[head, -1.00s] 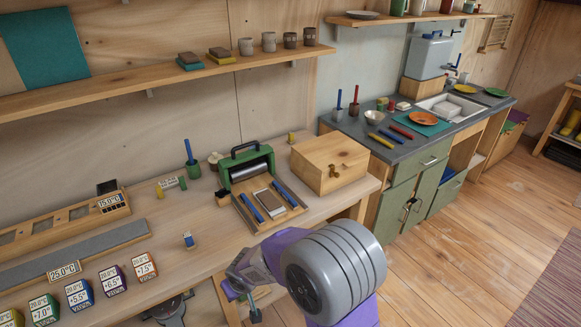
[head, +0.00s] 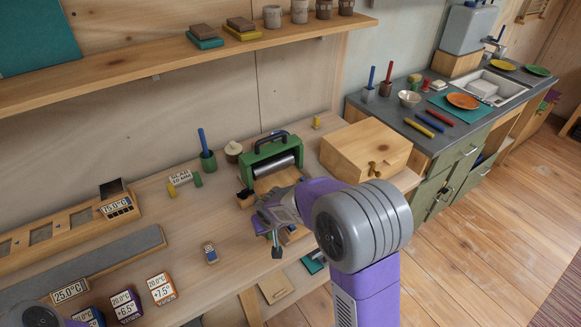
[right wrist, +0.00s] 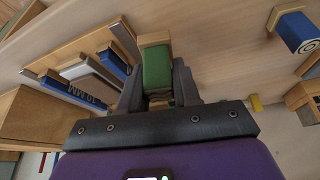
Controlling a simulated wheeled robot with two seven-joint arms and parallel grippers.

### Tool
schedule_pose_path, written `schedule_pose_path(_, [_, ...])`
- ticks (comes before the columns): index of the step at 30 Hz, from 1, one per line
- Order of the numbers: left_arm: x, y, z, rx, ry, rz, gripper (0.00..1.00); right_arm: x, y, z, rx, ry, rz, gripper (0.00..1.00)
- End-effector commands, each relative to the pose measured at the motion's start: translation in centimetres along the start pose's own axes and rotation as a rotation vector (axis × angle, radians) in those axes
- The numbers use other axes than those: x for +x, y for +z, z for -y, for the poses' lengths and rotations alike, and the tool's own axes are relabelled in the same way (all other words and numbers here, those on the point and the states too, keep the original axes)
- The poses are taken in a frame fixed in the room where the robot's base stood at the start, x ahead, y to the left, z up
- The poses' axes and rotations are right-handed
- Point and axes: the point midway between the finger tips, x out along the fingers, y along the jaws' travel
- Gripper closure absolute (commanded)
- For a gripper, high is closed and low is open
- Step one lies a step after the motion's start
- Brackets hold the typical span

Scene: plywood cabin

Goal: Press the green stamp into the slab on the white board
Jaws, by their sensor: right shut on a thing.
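In the right wrist view my right gripper (right wrist: 158,92) is shut on the green stamp (right wrist: 156,68), a green block with a pale wooden end. Pale edges that look like the white board (right wrist: 82,70) show between two blue bars (right wrist: 70,90), left of the stamp in the wrist view. The gripper and arm cover the slab and most of the board in the head view. Contact between stamp and slab cannot be seen. My left gripper is out of view.
The green roller press (head: 272,163) stands just behind the gripper. A wooden box (head: 365,150) is close on the right. A small blue-labelled block (head: 210,253) stands to the left.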

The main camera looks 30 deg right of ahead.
Motion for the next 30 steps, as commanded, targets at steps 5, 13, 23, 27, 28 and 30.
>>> schedule_pose_path(5, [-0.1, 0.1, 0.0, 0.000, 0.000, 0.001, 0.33, 0.0, -6.3, -5.0, 0.193, 0.091, -0.001, 0.88])
schedule_pose_path(13, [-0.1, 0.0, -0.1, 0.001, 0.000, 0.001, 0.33, -1.0, -11.9, -11.7, 0.451, 0.184, 0.003, 0.88])
schedule_pose_path(23, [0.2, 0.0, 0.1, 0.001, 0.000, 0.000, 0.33, -1.2, -13.1, -14.1, 0.543, 0.209, 0.004, 0.88])
schedule_pose_path(27, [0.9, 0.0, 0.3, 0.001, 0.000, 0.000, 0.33, -0.4, -12.7, -14.0, 0.542, 0.209, 0.005, 0.88])
schedule_pose_path(28, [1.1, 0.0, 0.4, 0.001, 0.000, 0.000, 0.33, -0.1, -12.6, -14.0, 0.542, 0.209, 0.005, 0.88])
schedule_pose_path(30, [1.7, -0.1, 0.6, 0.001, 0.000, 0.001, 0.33, 0.5, -12.3, -14.0, 0.541, 0.209, 0.005, 0.88])
